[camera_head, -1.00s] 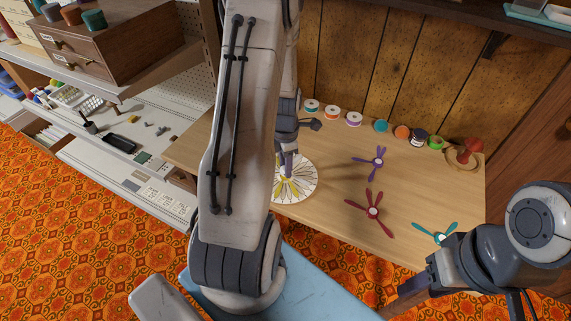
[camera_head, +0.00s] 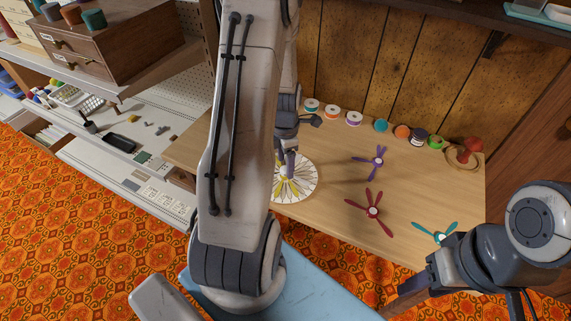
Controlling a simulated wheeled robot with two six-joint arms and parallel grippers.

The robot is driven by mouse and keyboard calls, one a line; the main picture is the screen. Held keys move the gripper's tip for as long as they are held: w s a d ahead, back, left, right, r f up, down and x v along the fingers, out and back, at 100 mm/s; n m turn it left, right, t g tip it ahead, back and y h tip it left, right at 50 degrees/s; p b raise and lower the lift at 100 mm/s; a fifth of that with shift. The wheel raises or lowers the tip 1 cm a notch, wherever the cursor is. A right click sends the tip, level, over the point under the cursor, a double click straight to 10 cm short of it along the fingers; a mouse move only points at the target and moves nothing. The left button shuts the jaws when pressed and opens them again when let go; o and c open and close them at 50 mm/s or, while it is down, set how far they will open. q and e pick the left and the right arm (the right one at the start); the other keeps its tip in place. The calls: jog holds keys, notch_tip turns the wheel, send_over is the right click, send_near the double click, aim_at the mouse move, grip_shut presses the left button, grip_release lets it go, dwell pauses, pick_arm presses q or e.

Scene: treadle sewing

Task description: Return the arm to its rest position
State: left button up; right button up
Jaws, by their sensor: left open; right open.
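My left arm fills the middle of the head view. Its gripper (camera_head: 290,160) is partly hidden behind my own arm link, over a round white plate with a yellow and dark pattern (camera_head: 302,186) on the wooden table. I see nothing held in it. My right gripper (camera_head: 408,292) is at the lower right, off the table's front edge, open and empty as far as it shows.
The wooden table (camera_head: 330,204) also holds a purple (camera_head: 378,161), a crimson (camera_head: 373,212) and a teal propeller-shaped piece (camera_head: 437,236). Several thread spools (camera_head: 353,119) line the back. A red object (camera_head: 470,147) sits in a wooden dish at right. Shelves (camera_head: 120,165) stand at left.

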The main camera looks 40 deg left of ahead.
pick_arm(q)
notch_tip(320, 180, up, 9)
jog(key=s+d+r+m+p, duration=0.1)
jog(key=d+r+m, duration=0.3)
jog(key=d+m, duration=0.45)
jog(key=s+d+r+m+p, duration=0.1)
jog(key=d+r+m, duration=0.2)
jog(key=d+m, duration=0.6)
jog(key=s+d+r+m+h, duration=0.1)
jog(key=s+d+r+m, duration=0.3)
jog(key=s+d+m, duration=0.9)
jog(key=shift+s+d+m+p, duration=0.15)
jog(key=shift+s+m+p, duration=0.45)
jog(key=shift+m, duration=3.05)
jog(key=shift+s+r, duration=0.1)
